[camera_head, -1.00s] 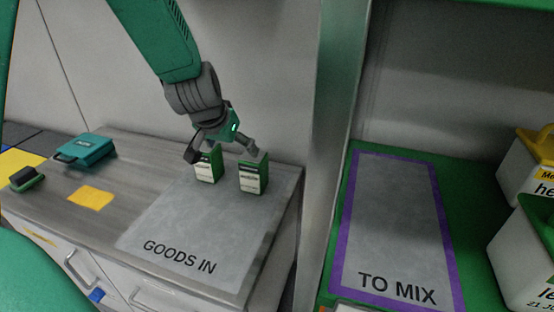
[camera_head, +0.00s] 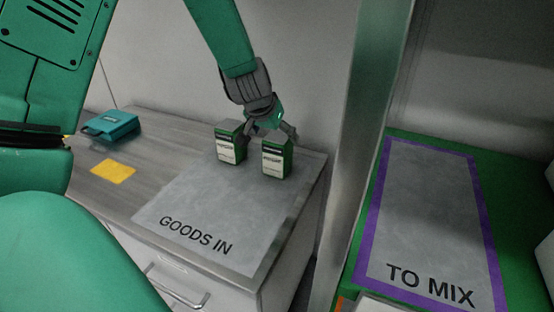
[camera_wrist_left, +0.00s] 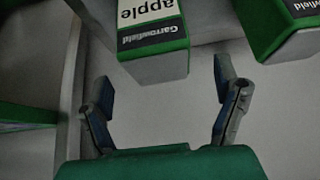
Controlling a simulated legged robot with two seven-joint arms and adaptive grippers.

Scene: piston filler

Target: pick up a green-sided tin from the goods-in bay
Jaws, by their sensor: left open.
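Two green-sided tins with pale labels stand upright on the grey goods-in mat (camera_head: 215,205), a left tin (camera_head: 230,143) and a right tin (camera_head: 276,158), with a gap between them. My left gripper (camera_head: 270,132) is open and empty at the tins' far side, close to the right tin's top and partly hidden. In the wrist view one tin (camera_wrist_left: 152,38), label upside down, lies ahead between the open fingers (camera_wrist_left: 163,88), not gripped. Another tin (camera_wrist_left: 285,28) is cut off at the upper right. My right gripper does not show.
A teal case (camera_head: 110,127) and a yellow square (camera_head: 113,171) lie on the counter's left part. A metal upright (camera_head: 362,130) separates the counter from the purple-edged TO MIX mat (camera_head: 425,215), which is bare. The front of the goods-in mat is clear.

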